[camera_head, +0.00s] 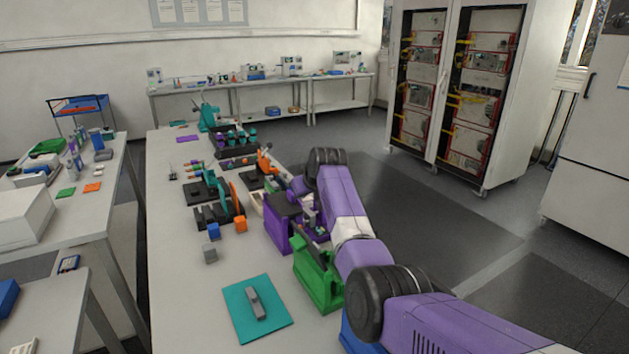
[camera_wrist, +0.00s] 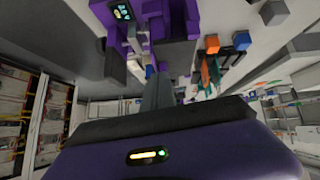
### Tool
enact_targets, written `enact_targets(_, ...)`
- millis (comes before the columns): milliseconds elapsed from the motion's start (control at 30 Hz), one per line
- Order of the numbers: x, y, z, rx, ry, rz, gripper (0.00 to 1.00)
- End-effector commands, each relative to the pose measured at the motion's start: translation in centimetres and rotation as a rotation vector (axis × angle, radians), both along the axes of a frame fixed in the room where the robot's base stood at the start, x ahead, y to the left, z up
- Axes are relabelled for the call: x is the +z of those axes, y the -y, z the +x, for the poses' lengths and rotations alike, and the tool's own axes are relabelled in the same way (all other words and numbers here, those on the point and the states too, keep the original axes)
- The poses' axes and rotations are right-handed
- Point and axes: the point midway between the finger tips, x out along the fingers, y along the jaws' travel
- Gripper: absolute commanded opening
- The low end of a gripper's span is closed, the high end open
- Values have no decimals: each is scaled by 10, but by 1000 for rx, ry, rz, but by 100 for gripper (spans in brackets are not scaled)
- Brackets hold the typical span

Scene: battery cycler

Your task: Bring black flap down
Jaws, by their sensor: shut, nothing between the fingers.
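A purple device (camera_head: 281,230) stands on the long bench in the head view, with a dark panel (camera_head: 284,206) on its top. I cannot tell for sure whether this panel is the black flap or how far it is tilted. In the wrist view the purple device (camera_wrist: 175,52) fills the top middle, with a small lit display. A dark grey plate (camera_wrist: 115,66) shows at its left side. My gripper (camera_wrist: 160,80) is shut and empty, its grey fingers close to the device; contact cannot be made out. In the head view my arm hides part of the device's right side.
A green holder (camera_head: 316,282) with a dark upright panel stands close in front of the purple device, beside my arm. A teal mat (camera_head: 240,322) with a grey piece lies nearer. Orange and blue blocks (camera_head: 214,231) and black racks stand to the left. Open floor lies to the right.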

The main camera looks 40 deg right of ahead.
Motion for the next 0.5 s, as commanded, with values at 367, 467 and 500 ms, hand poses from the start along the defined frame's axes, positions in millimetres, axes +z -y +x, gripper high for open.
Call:
enact_targets(367, 31, -11, -38, 0, 0, 0, 0)
enact_targets(467, 41, -14, -47, 0, -1, 0, 0)
enact_targets(500, 44, -15, -51, 0, -2, 1, 0)
